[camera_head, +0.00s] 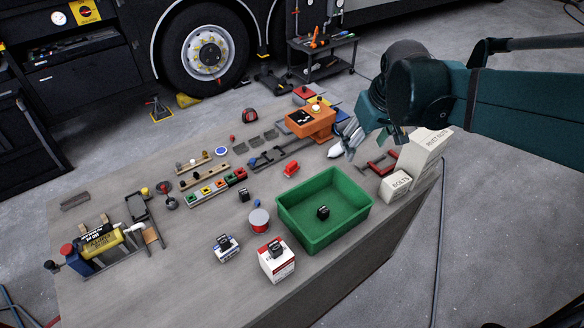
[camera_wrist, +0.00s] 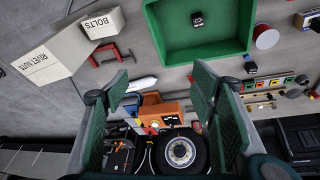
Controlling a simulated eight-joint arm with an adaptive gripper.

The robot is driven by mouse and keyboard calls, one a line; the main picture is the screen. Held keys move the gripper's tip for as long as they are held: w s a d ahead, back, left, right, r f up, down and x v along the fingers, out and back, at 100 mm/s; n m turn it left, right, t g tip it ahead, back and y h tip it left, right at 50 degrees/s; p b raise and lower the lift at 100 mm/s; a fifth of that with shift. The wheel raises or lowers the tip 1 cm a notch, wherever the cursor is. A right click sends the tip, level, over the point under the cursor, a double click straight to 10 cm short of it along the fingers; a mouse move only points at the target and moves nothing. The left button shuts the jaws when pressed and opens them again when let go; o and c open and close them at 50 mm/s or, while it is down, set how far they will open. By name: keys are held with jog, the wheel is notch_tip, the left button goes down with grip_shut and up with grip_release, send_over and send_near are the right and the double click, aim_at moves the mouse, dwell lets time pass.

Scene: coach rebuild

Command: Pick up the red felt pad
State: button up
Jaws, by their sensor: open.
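I cannot single out the red felt pad with certainty. A flat red piece (camera_head: 303,92) lies at the far end of the workbench, behind the orange box (camera_head: 311,122), and may be it. My gripper (camera_head: 350,146) is above the right far part of the bench, near the orange box and a white nozzle-shaped item. In the wrist view my gripper (camera_wrist: 160,72) shows its two green fingers spread wide with nothing between them. The orange box (camera_wrist: 163,112) lies beyond the fingers there. I cannot make out the pad clearly in the wrist view.
A green bin (camera_head: 325,240) holding a small black item stands at the front right. White cartons (camera_head: 396,187) are at the right edge.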

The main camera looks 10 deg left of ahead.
jog(key=w+a+f+n+g, duration=0.2)
jog(key=w+a+f+n, duration=0.1)
jog(key=w+a+f, duration=0.7)
jog(key=n+g+b, duration=0.1)
jog(key=n+g, duration=0.1)
jog(key=n, duration=0.1)
send_over(292, 164)
jog(key=shift+h, duration=0.4)
jog(key=f, duration=0.7)
jog(key=d+f, duration=0.1)
jog(key=f, duration=0.3)
jog(key=shift+s+f, duration=0.15)
jog(key=shift+f, duration=0.1)
jog(key=shift+a+f, duration=0.5)
jog(key=shift+f, duration=0.05)
jog(key=shift+f, duration=1.3)
jog(key=shift+f, duration=0.15)
jog(key=shift+w+a+f, duration=0.1)
jog(key=shift+f, duration=1.15)
jog(key=shift+w+f, duration=0.1)
jog(key=shift+f, duration=1.1)
